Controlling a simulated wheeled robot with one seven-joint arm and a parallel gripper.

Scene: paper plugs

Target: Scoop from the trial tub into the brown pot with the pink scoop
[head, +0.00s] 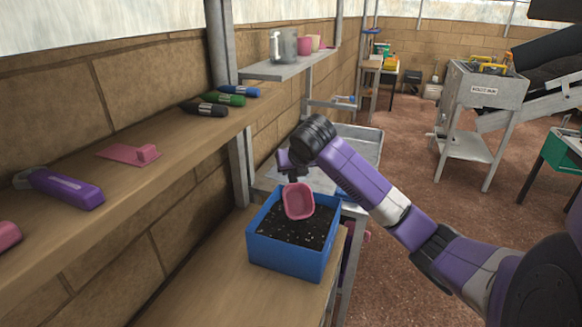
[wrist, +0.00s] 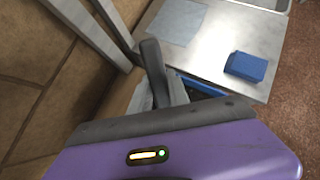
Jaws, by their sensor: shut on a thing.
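A pink scoop (head: 298,201) hangs below my gripper (head: 291,168), which is shut on it. The scoop's bowl faces the head camera, tilted, over a blue tub (head: 284,257) filled with dark speckled soil (head: 296,228). I cannot tell whether the bowl touches the soil. The tub stands on the wooden bench, and no label on it is readable. In the wrist view a dark finger (wrist: 155,70) hides the scoop, and a strip of the tub (wrist: 195,86) shows behind it. I cannot make out a brown pot for sure.
A wooden shelf at left holds several marker-like tubes (head: 225,99), a pink flat tool (head: 133,154) and a purple-handled tool (head: 62,188). A metal mug (head: 283,46) and small cups stand on a higher shelf. A blue sponge-like block (wrist: 246,67) lies on the metal table.

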